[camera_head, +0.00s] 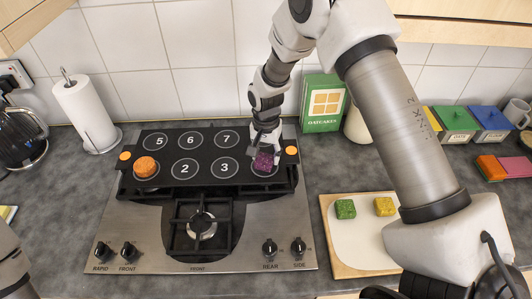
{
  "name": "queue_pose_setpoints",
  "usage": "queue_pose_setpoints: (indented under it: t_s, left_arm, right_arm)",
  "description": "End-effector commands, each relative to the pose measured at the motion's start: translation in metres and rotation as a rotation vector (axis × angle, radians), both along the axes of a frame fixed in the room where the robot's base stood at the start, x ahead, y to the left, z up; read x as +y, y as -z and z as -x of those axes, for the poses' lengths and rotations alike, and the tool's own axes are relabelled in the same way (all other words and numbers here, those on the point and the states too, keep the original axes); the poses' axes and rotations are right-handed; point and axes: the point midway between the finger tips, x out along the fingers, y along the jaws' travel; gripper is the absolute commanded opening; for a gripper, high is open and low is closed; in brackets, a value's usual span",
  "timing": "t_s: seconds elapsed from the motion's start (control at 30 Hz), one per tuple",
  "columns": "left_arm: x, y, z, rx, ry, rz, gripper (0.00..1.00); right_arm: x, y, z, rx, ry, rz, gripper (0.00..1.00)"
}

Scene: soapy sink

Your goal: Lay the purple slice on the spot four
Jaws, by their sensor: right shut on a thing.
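The purple slice (263,161) is in my right gripper (265,148), whose fingers are shut on it. It is at the right end of the front row on the black numbered board (205,184), over a ringed spot (267,173) to the right of spot three (224,170). The slice hides that spot's number. I cannot tell whether the slice touches the board. My left gripper is out of view; only part of my left arm shows at the lower left edge.
An orange slice (146,167) covers the front-left spot. The stove (150,225) lies below the board. A cutting board (350,265) holds a green (345,209) and a yellow block (384,206). An oatcakes box (322,103) and a paper roll (86,112) stand behind.

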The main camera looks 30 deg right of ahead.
Motion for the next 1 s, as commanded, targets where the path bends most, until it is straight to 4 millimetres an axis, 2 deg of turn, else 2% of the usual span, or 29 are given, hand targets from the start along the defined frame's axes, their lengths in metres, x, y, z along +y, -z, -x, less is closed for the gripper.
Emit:
queue_pose_setpoints:
  t_s: [0.8, 0.83, 0.9, 1.0]
  left_arm:
    - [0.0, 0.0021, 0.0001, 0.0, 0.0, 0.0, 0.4]
    - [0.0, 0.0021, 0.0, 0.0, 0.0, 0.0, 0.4]
    - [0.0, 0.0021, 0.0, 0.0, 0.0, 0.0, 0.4]
    - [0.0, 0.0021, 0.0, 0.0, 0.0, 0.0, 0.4]
  right_arm:
    - [0.0, 0.0055, 0.0, 0.0, 0.0, 0.0, 0.17]
    - [0.0, 0.0055, 0.0, 0.0, 0.0, 0.0, 0.55]
    - [0.0, 0.0055, 0.0, 0.0, 0.0, 0.0, 0.79]
    - [0.0, 0.0055, 0.0, 0.0, 0.0, 0.0, 0.8]
